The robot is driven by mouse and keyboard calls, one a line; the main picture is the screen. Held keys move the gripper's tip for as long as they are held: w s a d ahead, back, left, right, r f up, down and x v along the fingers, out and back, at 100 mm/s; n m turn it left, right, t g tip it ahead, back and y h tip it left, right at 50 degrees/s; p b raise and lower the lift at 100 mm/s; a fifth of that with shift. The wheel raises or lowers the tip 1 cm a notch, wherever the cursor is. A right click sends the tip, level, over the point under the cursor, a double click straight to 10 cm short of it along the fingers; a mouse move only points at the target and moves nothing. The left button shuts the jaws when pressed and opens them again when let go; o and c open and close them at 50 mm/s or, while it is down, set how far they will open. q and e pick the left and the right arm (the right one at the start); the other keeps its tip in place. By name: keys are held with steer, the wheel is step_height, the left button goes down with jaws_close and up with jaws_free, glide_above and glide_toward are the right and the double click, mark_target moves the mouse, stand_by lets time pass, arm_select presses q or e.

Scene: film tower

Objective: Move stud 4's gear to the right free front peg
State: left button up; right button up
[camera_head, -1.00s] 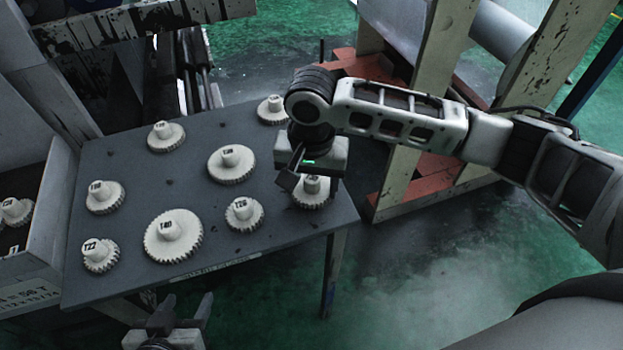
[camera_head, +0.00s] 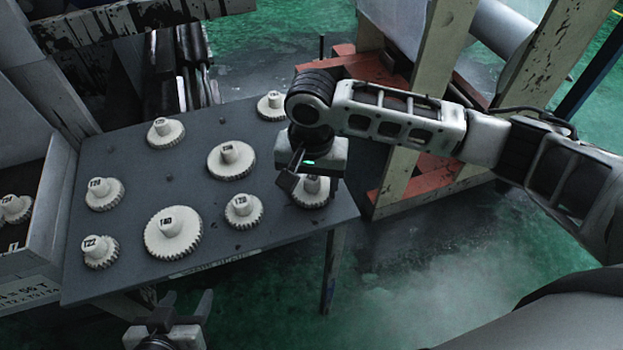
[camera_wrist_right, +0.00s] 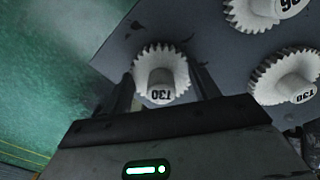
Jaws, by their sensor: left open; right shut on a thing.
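A cream gear (camera_head: 312,198) with a hub marked T30 stands near the right corner of the dark table. My right gripper (camera_head: 300,172) reaches down over it and hides part of it. In the right wrist view the gear (camera_wrist_right: 160,72) sits between the two fingers of my right gripper (camera_wrist_right: 162,92), which is shut on its hub. The gear appears to be still at table level; I cannot tell if it is lifted. My left gripper (camera_head: 178,312) is open and empty, low in front of the table's front edge. Small dark spots, perhaps bare pegs (camera_head: 237,247), show on the tabletop.
Several other gears stand on the table (camera_head: 285,240), including a large one (camera_head: 173,233) and a smaller one (camera_head: 243,211) left of the held gear. A crate (camera_head: 50,215) with gears is at the left. A wooden frame (camera_head: 410,130) stands behind right.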

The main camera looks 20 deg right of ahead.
steer(key=shift+f, duration=0.4)
steer(key=o, duration=1.1)
